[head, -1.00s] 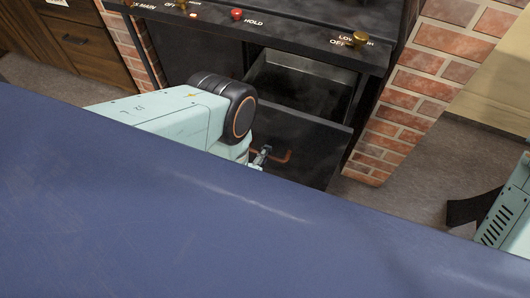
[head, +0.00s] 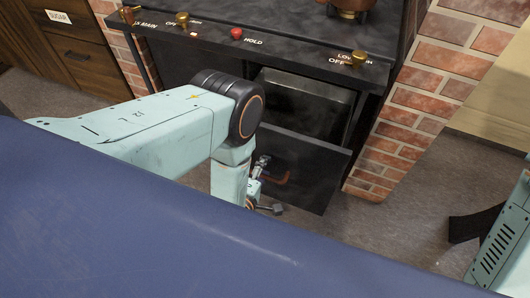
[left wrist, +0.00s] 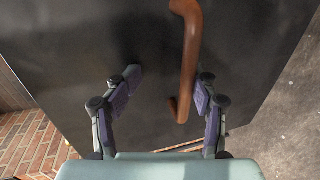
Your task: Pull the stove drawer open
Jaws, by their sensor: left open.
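The stove drawer (head: 318,182) stands open below the stove's control panel, its dark box interior (head: 305,103) showing behind the front. A copper-coloured bar handle (head: 282,180) is on the drawer front; in the left wrist view the handle (left wrist: 187,62) runs nearly upright. My left gripper (head: 268,187) is at the drawer front by the handle, partly hidden by my arm. In the left wrist view the left gripper (left wrist: 165,84) is open, with the handle close to its right finger and a wide gap to its left finger. Contact cannot be told. My right gripper is not clearly seen.
The black stove top (head: 290,18) has brass knobs and a red button (head: 236,33). A brick pillar (head: 410,110) stands right of the drawer, and wooden cabinets (head: 75,55) at the left. Grey floor (head: 400,225) is clear in front of the pillar.

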